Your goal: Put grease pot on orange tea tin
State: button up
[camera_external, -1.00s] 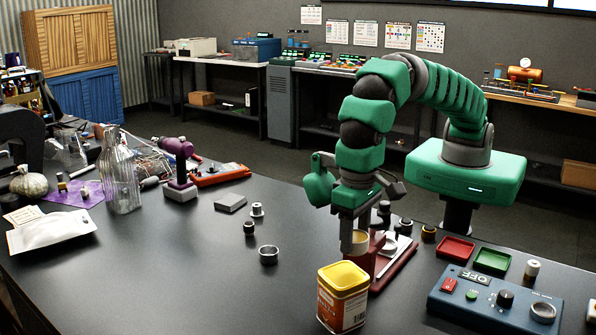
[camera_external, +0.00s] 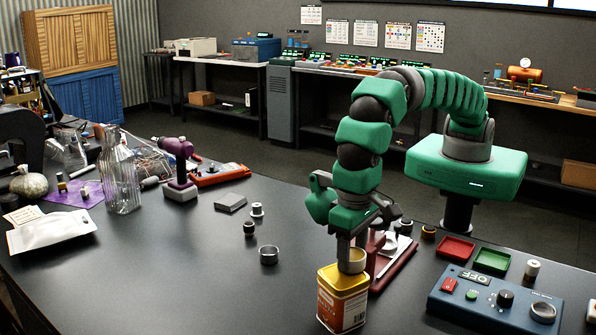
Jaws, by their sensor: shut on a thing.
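The orange tea tin (camera_external: 343,301) stands on the dark table near its front edge, with a yellow lid and an orange and white label. My gripper (camera_external: 351,262) points down over the tin's lid. It is shut on the grease pot (camera_external: 356,262), a small pale round pot with a yellowish look. The pot is at the rear part of the lid, at or just above its top; I cannot tell whether it touches. The far finger and part of the pot are hidden.
A dark red stand (camera_external: 395,262) is just behind and right of the tin. A blue control box (camera_external: 494,300) and red (camera_external: 456,249) and green (camera_external: 492,261) trays are to the right. A metal ring (camera_external: 268,255) lies to the left, with clear table around it.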

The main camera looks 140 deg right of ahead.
aim_at(352, 255)
jog(key=shift+f, duration=0.1)
jog(key=o, duration=1.1)
jog(key=shift+c, duration=0.2)
jog(key=shift+r+b, duration=0.6)
jog(key=shift+r, duration=3.15)
notch_tip(352, 255, up, 5)
jog(key=p, duration=0.5)
jog(key=shift+f, duration=0.1)
